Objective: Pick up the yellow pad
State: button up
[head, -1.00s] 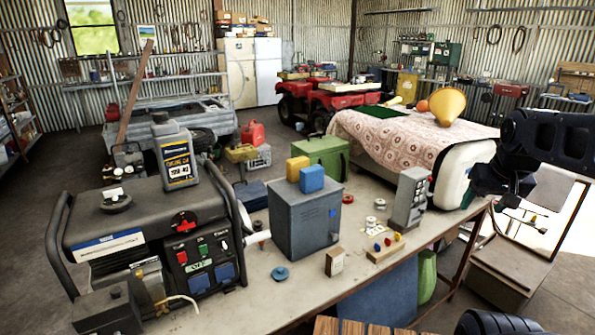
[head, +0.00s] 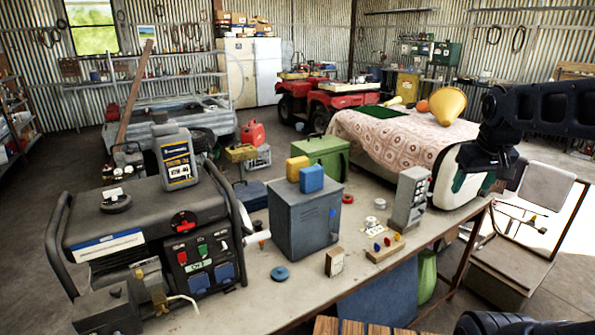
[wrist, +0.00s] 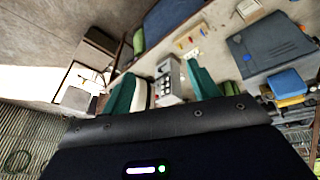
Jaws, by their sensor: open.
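The yellow pad (head: 297,168) sits on top of a grey metal box (head: 306,222) on the workbench, right behind a blue pad (head: 311,179). In the wrist view the yellow pad (wrist: 291,101) is at the far right, partly hidden by the blue pad (wrist: 287,82). My gripper (head: 472,184) is at the right in the head view, above the bench's right end and well apart from the pad. In the wrist view its two green fingers (wrist: 162,90) are spread open with nothing held between them.
A grey switch box (head: 409,198) stands on the bench between my gripper and the metal box. A generator (head: 150,235) with a bottle (head: 176,155) on it fills the bench's left. A green box (head: 323,153) stands behind the pads. A chair (head: 515,255) is at right.

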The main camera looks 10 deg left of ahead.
jog(key=w+a+r+n, duration=0.4)
jog(key=w+a+n, duration=0.35)
jog(key=w, duration=0.35)
jog(key=n+h, duration=0.3)
jog(key=n, duration=1.4)
send_near(297, 159)
jog(key=shift+w+d+f+m+g, duration=0.25)
jog(key=shift+w+d+f+g, duration=0.15)
jog(key=shift+w+d+f, duration=0.15)
jog(key=shift+a+f, duration=0.1)
jog(key=shift+a, duration=0.2)
jog(key=shift+w+f, duration=0.1)
jog(key=shift+f, duration=0.2)
jog(key=shift+x, duration=5.05)
jog(key=c, duration=1)
jog(key=shift+c, duration=0.2)
